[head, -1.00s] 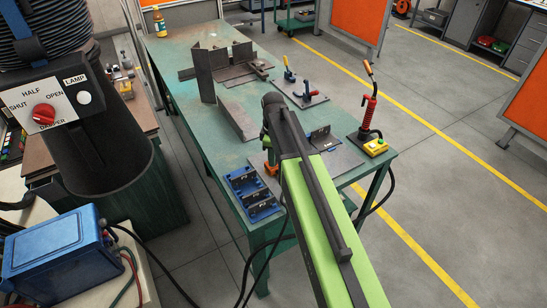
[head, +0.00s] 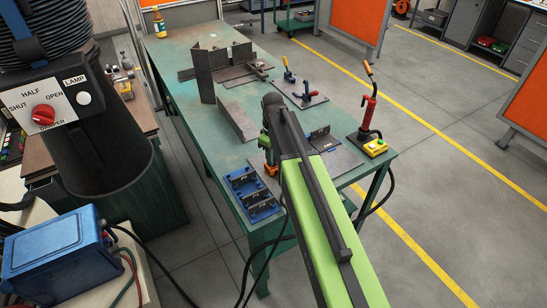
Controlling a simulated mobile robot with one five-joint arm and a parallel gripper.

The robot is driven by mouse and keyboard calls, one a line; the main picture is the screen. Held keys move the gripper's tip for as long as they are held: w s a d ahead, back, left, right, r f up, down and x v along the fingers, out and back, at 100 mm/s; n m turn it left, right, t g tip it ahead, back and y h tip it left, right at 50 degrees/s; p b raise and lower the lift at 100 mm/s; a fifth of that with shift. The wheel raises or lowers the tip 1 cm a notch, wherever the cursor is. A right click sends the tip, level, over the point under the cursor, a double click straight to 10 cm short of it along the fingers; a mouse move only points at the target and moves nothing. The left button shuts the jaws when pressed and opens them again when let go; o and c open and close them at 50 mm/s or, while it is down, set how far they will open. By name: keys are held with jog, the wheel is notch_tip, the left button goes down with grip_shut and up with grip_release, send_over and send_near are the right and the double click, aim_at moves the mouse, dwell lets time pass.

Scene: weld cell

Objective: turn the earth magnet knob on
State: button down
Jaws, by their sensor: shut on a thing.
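My arm reaches over the near end of the green welding table (head: 185,95). My gripper (head: 270,161) points down at its end, small and partly hidden by my own arm. It is shut at the top of a small orange piece, the earth magnet (head: 271,170), on the table. The knob itself is hidden between the jaws, so its on or off position cannot be read.
Blue boxes (head: 252,194) stand just left of the magnet. A dark steel plate (head: 340,160) lies to its right, with a red torch stand (head: 368,112) beyond. Upright steel plates (head: 205,75) stand farther back. A fume hood with a red damper knob (head: 43,114) is at left.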

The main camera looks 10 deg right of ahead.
jog(key=m, duration=1.3)
jog(key=shift+m, duration=0.3)
dwell(0.4)
jog(key=c, duration=1.1)
grip_release()
jog(key=shift+c, duration=0.2)
notch_tip(320, 180, up, 18)
jog(key=p, duration=1.7)
jog(key=shift+f, duration=0.25)
